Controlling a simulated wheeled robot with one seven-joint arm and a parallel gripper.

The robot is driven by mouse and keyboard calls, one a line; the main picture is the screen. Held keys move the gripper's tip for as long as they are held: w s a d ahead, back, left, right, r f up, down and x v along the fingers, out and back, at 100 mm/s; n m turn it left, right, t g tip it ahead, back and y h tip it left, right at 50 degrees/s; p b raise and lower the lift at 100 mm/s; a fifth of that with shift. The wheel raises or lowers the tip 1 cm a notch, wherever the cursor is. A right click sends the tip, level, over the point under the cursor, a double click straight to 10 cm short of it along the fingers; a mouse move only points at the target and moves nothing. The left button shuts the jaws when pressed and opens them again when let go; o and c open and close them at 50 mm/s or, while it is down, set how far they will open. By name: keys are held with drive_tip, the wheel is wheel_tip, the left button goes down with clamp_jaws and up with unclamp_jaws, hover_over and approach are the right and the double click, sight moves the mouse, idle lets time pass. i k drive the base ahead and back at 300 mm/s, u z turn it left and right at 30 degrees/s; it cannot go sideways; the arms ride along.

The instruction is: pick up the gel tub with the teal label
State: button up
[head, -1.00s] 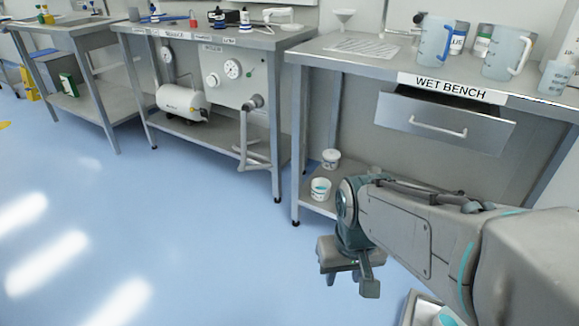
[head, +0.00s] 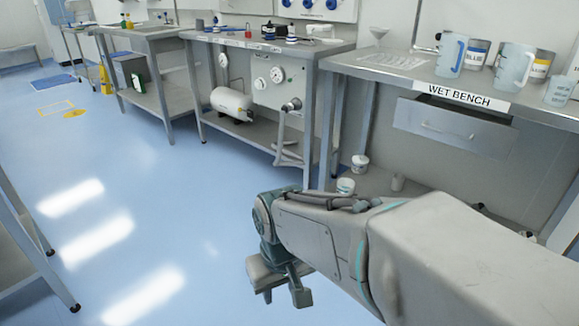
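Two small white tubs stand on the lower shelf under the wet bench. The nearer tub (head: 346,186) is partly hidden behind my arm; it showed a teal patch a second ago, but its label is hard to read now. The farther tub (head: 360,163) stands just behind it, and its label is too small to tell. My gripper (head: 282,295) hangs over the blue floor, in front of and left of the tubs, apart from them. Its fingers look spread with nothing between them.
The wet bench (head: 440,88) holds jugs and cans, with a drawer (head: 455,128) below. A middle bench (head: 262,45) stands left. A table leg (head: 40,270) rises at the left edge. Floor between is clear.

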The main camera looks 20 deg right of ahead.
sight(345, 186)
drive_tip(key=i, duration=1.1)
drive_tip(key=z, duration=1.2)
drive_tip(key=i, duration=0.8)
drive_tip(key=z, duration=0.9)
